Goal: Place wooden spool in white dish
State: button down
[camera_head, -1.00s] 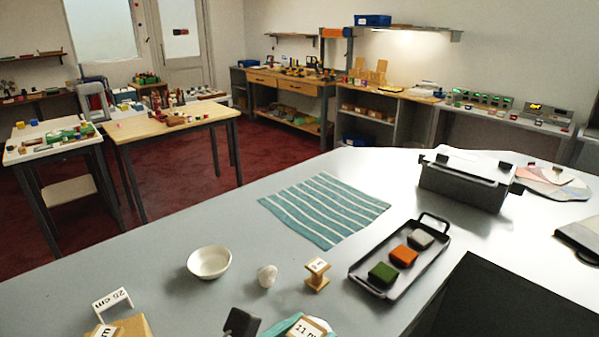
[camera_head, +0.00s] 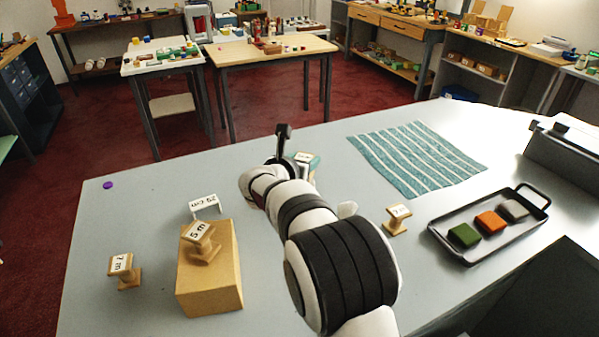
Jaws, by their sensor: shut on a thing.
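My gripper (camera_head: 285,148) is at the far end of my arm, in the middle of the counter. It is shut on a wooden spool (camera_head: 304,159) with a pale labelled top and a teal side; the lettering is too small to read now. My arm covers part of the spool and most of the jaws. The white dish is not visible; my arm hides the area where it stood in the earlier frame. I cannot tell whether the spool is over, in or beside the dish.
Other labelled spools stand at right of my arm (camera_head: 397,220), on a cardboard-coloured box (camera_head: 210,283) and at the left (camera_head: 124,272). A white sign (camera_head: 205,206) is behind the box. A black tray (camera_head: 490,228) with coloured blocks and a striped cloth (camera_head: 415,158) lie right.

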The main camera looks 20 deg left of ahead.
jog(key=shift+a+f, duration=0.95)
jog(key=shift+a, duration=0.25)
jog(key=shift+f, duration=1.8)
jog(key=shift+c, duration=1.4)
grip_release()
jog(key=shift+f, duration=0.15)
